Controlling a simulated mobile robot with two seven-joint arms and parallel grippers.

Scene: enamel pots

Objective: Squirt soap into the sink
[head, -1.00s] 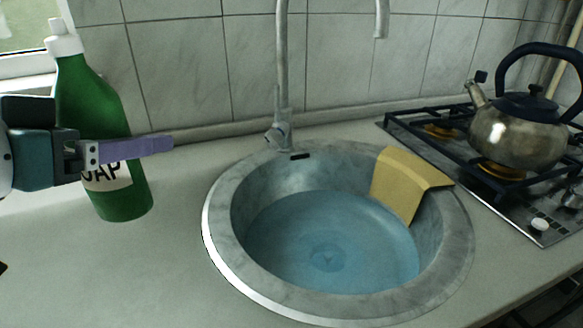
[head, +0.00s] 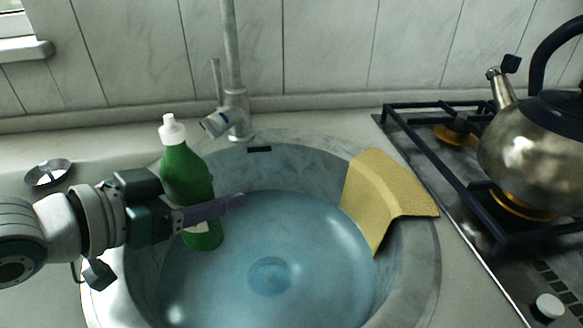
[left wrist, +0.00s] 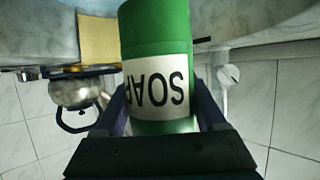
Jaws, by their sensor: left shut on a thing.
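A green soap bottle (head: 187,178) with a white cap stands near upright in the head view, in front of the sink's left part. My left gripper (head: 212,208) is shut on its lower body. In the left wrist view the bottle (left wrist: 155,30) sits between the two fingers (left wrist: 163,112), its SOAP label upside down. The round grey sink (head: 408,290) holds blue water (head: 300,240). The bottle appears over the water; whether its base touches the water I cannot tell. My right gripper is not in view.
A yellow cloth or sponge (head: 375,195) hangs over the sink's right rim. The tap (head: 236,110) rises behind the sink. A kettle (head: 535,150) stands on the gas hob (head: 440,185) at right. A small round metal dish (head: 48,175) is at left.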

